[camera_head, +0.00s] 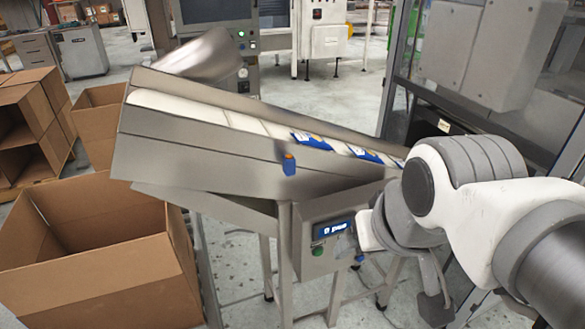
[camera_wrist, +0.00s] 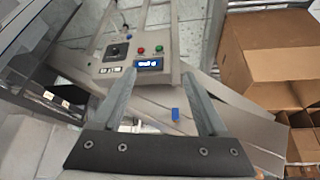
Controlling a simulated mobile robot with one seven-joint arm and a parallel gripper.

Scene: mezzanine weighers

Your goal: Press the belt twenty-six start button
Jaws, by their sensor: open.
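In the wrist view the green button (camera_wrist: 159,49) is beside a red button (camera_wrist: 141,50), both near the blue display (camera_wrist: 148,64). No belt number is legible. My gripper (camera_wrist: 158,72) is open and empty, its fingers apart and pointing toward the panel. I cannot tell the gap to it. In the head view my arm hides the panel's right side.
Open cardboard boxes (camera_head: 95,255) stand at the left. Blue-and-white packets (camera_head: 312,141) lie on the conveyor, and a small blue sensor (camera_head: 289,165) is on its side. A framed machine (camera_head: 470,95) stands behind my arm. Some floor is clear around the conveyor legs.

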